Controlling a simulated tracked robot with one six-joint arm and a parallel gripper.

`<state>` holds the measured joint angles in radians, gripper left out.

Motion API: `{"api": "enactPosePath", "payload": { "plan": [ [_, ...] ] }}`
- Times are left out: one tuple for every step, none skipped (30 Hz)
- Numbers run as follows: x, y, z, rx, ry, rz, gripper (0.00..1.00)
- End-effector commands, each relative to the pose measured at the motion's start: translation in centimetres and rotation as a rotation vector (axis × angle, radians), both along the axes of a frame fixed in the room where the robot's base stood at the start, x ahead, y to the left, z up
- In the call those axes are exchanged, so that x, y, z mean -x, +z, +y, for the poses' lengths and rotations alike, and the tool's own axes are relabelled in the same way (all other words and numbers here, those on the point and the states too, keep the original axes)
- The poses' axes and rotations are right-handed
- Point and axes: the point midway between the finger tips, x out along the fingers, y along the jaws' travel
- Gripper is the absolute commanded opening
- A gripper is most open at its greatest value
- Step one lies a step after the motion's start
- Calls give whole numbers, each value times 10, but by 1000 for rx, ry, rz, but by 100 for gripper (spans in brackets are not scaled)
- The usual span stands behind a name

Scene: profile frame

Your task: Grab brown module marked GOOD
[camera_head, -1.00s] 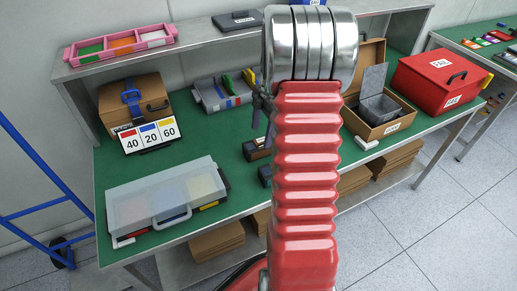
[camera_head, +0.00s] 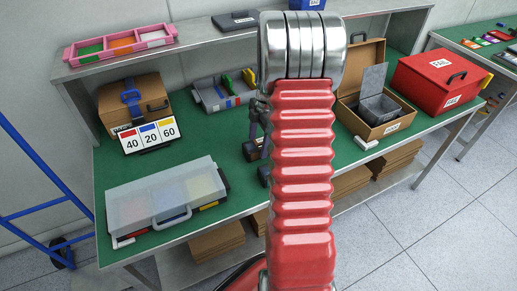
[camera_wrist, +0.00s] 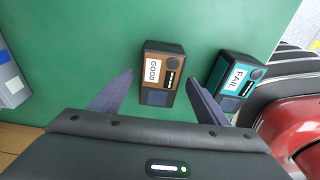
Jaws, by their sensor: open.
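The brown module marked GOOD (camera_wrist: 161,75) lies on the green bench top in the middle of the wrist view. A teal module marked FAIL (camera_wrist: 236,76) lies to its right. My gripper (camera_wrist: 159,78) is open, with one dark finger on each side of the brown module in that view. The right finger shows between the two modules. I cannot tell the height of the fingertips above the bench or any contact.
A translucent-lidded case (camera_head: 150,200) lies at the front left of the bench. A grey tray with tools (camera_head: 218,95) stands behind the modules. An open brown box (camera_head: 372,120) and a red FAIL box (camera_head: 438,78) stand to the right. Bare green surface surrounds the brown module.

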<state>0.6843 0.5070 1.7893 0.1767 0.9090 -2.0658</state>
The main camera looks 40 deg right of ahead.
Motion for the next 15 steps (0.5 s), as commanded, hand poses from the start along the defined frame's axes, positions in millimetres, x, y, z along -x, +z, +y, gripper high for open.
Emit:
{"api": "enactPosePath", "payload": {
  "plan": [
    [0, 0, 0, 0, 0, 0, 67],
    [0, 0, 0, 0, 0, 0, 65],
    [0, 0, 0, 0, 0, 0, 62],
    [0, 0, 0, 0, 0, 0, 60],
    [0, 0, 0, 0, 0, 0, 58],
    [0, 0, 0, 0, 0, 0, 55],
    [0, 0, 0, 0, 0, 0, 53],
    [0, 0, 0, 0, 0, 0, 51],
    [0, 0, 0, 0, 0, 0, 48],
    [0, 0, 0, 0, 0, 0, 46],
    [0, 0, 0, 0, 0, 0, 44],
    [0, 0, 0, 0, 0, 0, 41],
    [0, 0, 0, 0, 0, 0, 39],
    [0, 0, 0, 0, 0, 0, 37],
    [0, 0, 0, 0, 0, 0, 34]
  ]
}}
